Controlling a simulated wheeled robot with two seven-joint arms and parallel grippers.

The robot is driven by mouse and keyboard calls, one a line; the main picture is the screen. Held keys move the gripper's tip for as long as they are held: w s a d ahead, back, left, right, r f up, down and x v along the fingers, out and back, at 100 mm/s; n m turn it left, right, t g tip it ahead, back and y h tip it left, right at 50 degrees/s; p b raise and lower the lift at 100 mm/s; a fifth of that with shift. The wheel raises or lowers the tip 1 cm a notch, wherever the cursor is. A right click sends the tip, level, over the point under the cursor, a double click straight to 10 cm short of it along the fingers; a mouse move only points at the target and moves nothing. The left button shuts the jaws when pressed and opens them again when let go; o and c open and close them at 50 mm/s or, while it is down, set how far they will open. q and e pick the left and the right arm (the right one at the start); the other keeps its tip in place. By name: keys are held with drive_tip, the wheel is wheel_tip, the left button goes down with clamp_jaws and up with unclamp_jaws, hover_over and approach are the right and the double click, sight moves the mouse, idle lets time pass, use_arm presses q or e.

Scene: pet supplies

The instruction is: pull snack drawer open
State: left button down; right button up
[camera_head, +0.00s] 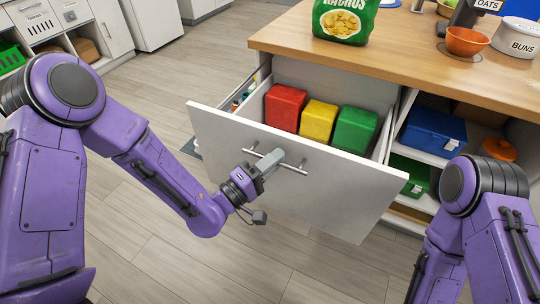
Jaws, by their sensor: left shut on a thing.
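The snack drawer (340,195) has a white front and stands pulled out from under the wooden counter. Inside it a red box (285,107), a yellow box (318,121) and a green box (355,130) sit in a row. My left gripper (276,158) is shut on the drawer's metal bar handle (293,169), near the middle of the front. Its fingertips partly hide the handle. My right arm shows at the lower right, but its gripper is out of view.
The wooden counter (400,75) holds a green nachos bag (345,20), an orange bowl (467,41) and a buns tin (518,40). Open shelves at right hold a blue bin (434,131). The floor (165,255) before the drawer is clear.

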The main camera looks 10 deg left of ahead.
use_arm(q)
drive_tip(key=c, duration=1.4)
unclamp_jaws()
drive_tip(key=shift+c, duration=0.2)
drive_tip(key=b+v, duration=0.1)
drive_tip(key=v, duration=0.9)
drive_tip(key=shift+s+a, duration=0.15)
drive_tip(key=shift+s, duration=0.05)
drive_tip(key=shift+f, duration=0.1)
